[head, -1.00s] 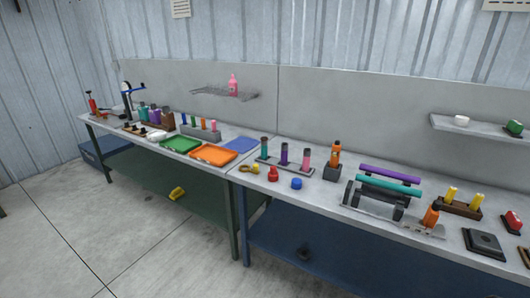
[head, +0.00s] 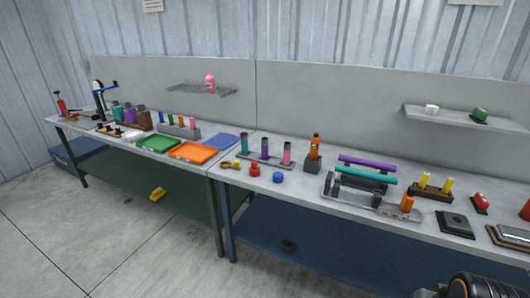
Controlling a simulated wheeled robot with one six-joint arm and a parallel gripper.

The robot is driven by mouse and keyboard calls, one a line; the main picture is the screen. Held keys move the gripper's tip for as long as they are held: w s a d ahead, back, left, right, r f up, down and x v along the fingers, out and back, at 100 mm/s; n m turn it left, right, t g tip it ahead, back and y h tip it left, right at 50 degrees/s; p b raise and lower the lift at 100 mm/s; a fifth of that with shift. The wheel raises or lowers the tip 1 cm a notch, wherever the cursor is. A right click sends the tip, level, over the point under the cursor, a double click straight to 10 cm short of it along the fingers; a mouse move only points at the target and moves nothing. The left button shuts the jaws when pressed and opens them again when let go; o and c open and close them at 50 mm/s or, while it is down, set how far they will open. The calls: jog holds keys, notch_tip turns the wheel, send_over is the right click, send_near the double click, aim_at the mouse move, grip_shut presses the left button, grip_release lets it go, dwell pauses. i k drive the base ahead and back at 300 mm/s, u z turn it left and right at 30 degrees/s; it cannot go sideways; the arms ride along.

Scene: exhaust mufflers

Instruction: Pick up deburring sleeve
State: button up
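I cannot tell for sure which thing is the deburring sleeve. Upright teal, purple and pink cylinders (head: 264,149) stand in a row on a grey holder on the near bench. Small ring-like parts lie in front of them: a dark yellow one (head: 229,165), a red one (head: 254,170) and a blue one (head: 278,177). A dark rounded part of my arm shows at the bottom right corner, well away from these. My gripper's fingers do not show.
Green (head: 158,143) and orange (head: 194,152) trays lie left. A yellow object (head: 157,194) lies below the left bench. Open floor is front left.

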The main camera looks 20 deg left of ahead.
aim_at(254, 170)
jog(key=u, duration=1.25)
